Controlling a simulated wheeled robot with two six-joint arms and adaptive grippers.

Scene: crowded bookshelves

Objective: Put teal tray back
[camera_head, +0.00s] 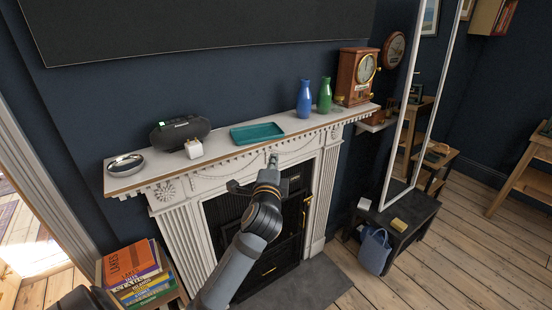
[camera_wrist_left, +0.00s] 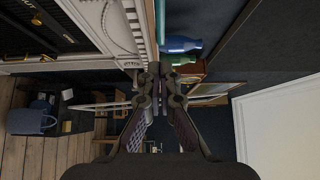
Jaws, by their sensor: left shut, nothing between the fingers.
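The teal tray (camera_head: 257,133) is a shallow rectangle lying flat on the white mantel shelf (camera_head: 222,146), between the speaker and the blue vase. In the left wrist view a strip of the teal tray (camera_wrist_left: 160,22) shows at the top, beyond the fingers. My left gripper (camera_head: 272,160) is at the mantel's front edge, just in front of and below the tray's right part. In the left wrist view the left gripper (camera_wrist_left: 160,71) has its fingertips together with nothing between them. The tray is apart from any grasp. My right gripper is not in view.
On the mantel stand a silver bowl (camera_head: 125,164), a black speaker (camera_head: 180,132), a small white cube (camera_head: 194,148), a blue vase (camera_head: 304,99), a green vase (camera_head: 325,96) and a wooden clock (camera_head: 357,75). Books (camera_head: 137,273) are stacked at lower left; a mirror (camera_head: 412,110) leans right.

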